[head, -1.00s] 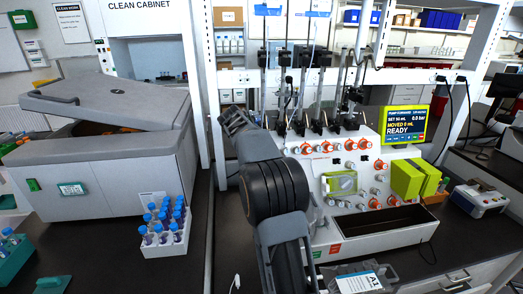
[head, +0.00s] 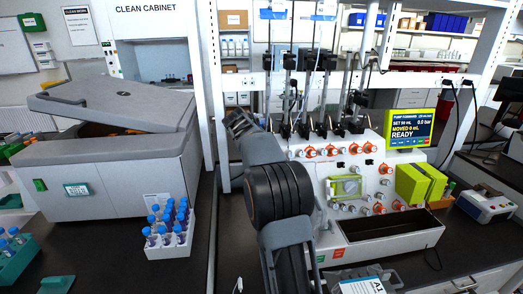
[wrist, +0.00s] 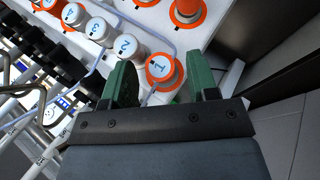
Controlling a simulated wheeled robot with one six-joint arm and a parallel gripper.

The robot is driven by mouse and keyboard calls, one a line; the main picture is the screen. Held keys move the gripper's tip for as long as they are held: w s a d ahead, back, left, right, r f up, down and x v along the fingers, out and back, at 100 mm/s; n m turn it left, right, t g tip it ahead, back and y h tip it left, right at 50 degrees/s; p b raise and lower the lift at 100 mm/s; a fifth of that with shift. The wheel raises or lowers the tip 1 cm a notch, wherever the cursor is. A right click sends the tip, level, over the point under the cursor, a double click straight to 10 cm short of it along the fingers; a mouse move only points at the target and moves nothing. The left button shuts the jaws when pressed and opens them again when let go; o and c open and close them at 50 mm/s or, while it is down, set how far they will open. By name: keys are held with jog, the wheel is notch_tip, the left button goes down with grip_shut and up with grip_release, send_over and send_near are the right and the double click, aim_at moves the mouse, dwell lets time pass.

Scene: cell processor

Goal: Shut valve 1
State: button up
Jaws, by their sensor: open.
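Valve 1 (wrist: 161,69) is a white round knob marked 1 with an orange ring around it, in the middle of the wrist view. My gripper (wrist: 163,63) is open, with its two green fingers on either side of valve 1 in the picture. The left finger looks close to the knob; I cannot tell whether it touches. The cell processor (head: 352,190) carries this knob in a row with others. In the head view my arm covers the left end of the processor, and my gripper's fingers are hidden.
Valve 2 (wrist: 127,46) stands close beside my left finger, with valve 3 (wrist: 101,29) and valve 4 (wrist: 75,14) beyond. Clear tubing runs past the knobs. The processor's screen (head: 409,130) reads READY. A rack of blue-capped tubes (head: 165,250) stands left of my arm.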

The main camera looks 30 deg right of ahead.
jog(key=v, duration=1.3)
jog(key=shift+a+r, duration=0.2)
jog(key=shift+r, duration=0.05)
jog(key=s+a+f+n+t+y, duration=0.1)
jog(key=a+f+y, duration=0.3)
jog(key=f, duration=0.6)
jog(key=s+a+f+t+y, duration=0.1)
jog(key=s+a+f, duration=0.1)
jog(key=s+a, duration=0.2)
jog(key=s+a+f+t+y, duration=0.1)
jog(key=s+a+f, duration=0.2)
jog(key=s, duration=0.8)
jog(key=s+a+f+y, duration=0.1)
jog(key=s+a+f, duration=0.2)
jog(key=s+a, duration=0.3)
jog(key=shift+s+a+f+t, duration=0.15)
jog(key=shift+s+a+t, duration=0.2)
jog(key=shift+s, duration=0.75)
jog(key=shift+s+a+r+t, duration=0.15)
jog(key=shift+r+t, duration=0.2)
jog(key=shift+r, duration=0.4)
jog(key=shift+c, duration=0.4)
